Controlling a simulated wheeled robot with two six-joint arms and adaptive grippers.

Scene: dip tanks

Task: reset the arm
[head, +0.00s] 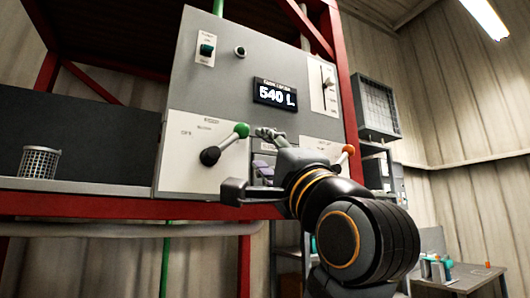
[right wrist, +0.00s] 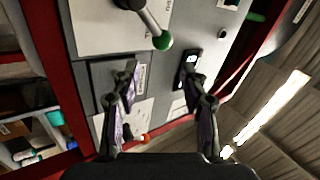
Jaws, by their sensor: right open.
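My right gripper (head: 250,162) is in front of the grey control panel (head: 285,58), between a lever with a green knob (head: 241,130) and a lever with an orange-red knob (head: 348,149). In the right wrist view its two fingers (right wrist: 160,80) are spread apart, with nothing held between them. There the green knob (right wrist: 162,40) is beyond the fingertips, and the orange-red knob (right wrist: 144,137) shows low between the fingers. The gripper hides part of the lower panel. My left gripper is not in view.
The panel has a lit display (head: 275,94) reading about 540 L, a green switch (head: 206,49) and a slider (head: 328,84). A wire basket (head: 39,162) stands on the left ledge. A red frame (head: 346,90) borders the panel. A workbench (head: 470,277) stands at lower right.

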